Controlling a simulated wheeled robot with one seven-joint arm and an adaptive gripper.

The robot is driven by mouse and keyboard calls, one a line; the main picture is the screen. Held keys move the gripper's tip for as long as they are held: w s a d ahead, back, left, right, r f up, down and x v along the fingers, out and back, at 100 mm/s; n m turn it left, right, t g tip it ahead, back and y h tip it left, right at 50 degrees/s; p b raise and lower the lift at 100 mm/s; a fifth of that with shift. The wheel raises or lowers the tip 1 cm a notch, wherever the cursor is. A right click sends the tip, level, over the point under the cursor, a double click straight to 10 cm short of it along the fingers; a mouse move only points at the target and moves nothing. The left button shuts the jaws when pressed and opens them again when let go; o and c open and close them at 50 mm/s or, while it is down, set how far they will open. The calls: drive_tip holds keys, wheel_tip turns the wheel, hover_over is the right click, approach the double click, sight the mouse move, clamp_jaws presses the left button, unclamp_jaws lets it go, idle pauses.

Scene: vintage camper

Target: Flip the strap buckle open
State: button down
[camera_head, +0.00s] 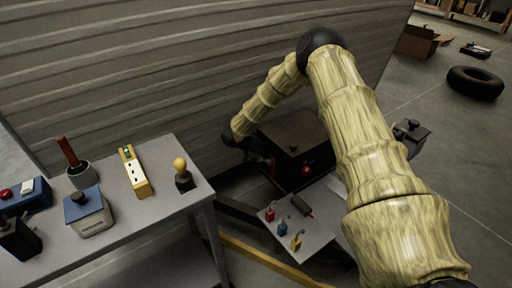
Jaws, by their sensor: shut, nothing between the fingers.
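A dark box (300,133) stands on the frame at the foot of the ribbed camper wall. A red round part (306,170) shows on its front face, and a small knob shows on its lid. I cannot make out the strap buckle for certain. My arm reaches in from the lower right, bends at the top and comes down to the left side of the box. My gripper (262,158) is a small dark shape by the box's left side, close to a small red detail. It is shut and empty. Its fingertips are hard to tell from the box.
A grey table (145,205) at left holds a blue-topped box (88,212), a yellow device (134,171), a yellow-knobbed lever (182,174) and a red-handled tool in a cup (80,172). A low plate (300,238) carries small padlocks. A tire (475,83) lies far right.

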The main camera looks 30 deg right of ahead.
drive_tip(key=shift+w+d+f, duration=0.1)
drive_tip(key=shift+d+f, duration=0.2)
drive_tip(key=shift+a, duration=0.1)
